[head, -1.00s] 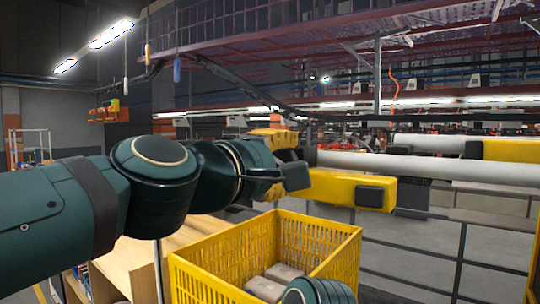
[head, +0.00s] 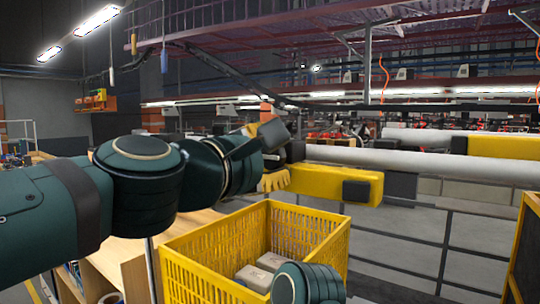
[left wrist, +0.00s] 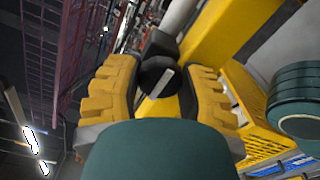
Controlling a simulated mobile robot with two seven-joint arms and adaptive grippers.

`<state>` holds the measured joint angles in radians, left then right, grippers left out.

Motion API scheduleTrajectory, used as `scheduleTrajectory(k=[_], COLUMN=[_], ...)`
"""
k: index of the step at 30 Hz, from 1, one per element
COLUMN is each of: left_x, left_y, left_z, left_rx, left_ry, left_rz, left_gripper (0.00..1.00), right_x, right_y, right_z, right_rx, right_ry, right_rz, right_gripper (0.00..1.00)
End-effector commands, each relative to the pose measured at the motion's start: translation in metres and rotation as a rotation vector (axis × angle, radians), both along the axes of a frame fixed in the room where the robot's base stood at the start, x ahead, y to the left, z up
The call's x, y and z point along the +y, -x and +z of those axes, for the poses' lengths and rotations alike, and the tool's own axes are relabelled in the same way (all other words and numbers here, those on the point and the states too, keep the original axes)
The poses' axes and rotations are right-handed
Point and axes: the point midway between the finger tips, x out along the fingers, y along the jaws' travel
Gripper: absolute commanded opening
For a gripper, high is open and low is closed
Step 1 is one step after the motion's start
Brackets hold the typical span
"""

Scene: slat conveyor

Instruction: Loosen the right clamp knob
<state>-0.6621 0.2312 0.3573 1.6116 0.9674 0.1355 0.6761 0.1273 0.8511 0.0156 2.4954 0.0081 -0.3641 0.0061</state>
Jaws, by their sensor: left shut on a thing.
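The clamp knob is a round black knob (left wrist: 158,77) with a white pointer line, seen in the left wrist view. The line slants from lower left to upper right. My left gripper (left wrist: 163,82) has its ribbed yellow fingers on both sides of the knob and is shut on it. In the head view my left gripper (head: 272,158) is at the near end of a white roller (head: 350,156), by a yellow beam (head: 325,182); there the knob is mostly hidden by the gripper. My right gripper is not in view.
A yellow crate (head: 200,277) with grey blocks (head: 262,268) stands below my left gripper. A wooden shelf (head: 105,270) is at the lower left. Dark railings (head: 447,240) run at the right. A second yellow beam (head: 500,146) lies farther right.

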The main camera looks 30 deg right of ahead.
Motion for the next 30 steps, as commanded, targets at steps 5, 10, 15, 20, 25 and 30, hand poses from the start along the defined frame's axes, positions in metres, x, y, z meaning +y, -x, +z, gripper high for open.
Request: scheduleTrajectory(k=[5, 10, 15, 20, 25, 30], left_x=[0.000, 0.000, 0.000, 0.001, 0.016, 0.044], left_y=[0.000, 0.000, 0.000, 0.000, 0.004, 0.016], left_z=[0.000, 0.000, 0.000, 0.000, 0.001, 0.001], left_rx=[0.001, 0.001, 0.000, 0.000, 0.000, -0.002], left_ry=[0.000, 0.000, 0.000, 0.000, 0.002, 0.001], left_rz=[-0.001, -0.001, 0.000, 0.000, 0.003, 0.005], left_gripper=[0.05, 0.73, 0.73, 0.73, 0.73, 0.73], right_x=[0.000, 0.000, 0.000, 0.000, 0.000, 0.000], right_y=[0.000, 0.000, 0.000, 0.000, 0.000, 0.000], right_z=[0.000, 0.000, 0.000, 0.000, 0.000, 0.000], right_rx=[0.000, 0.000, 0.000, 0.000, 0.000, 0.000], right_ry=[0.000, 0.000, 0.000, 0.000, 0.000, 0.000], right_rz=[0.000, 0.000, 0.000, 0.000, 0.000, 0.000], right_gripper=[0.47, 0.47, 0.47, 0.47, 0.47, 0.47])
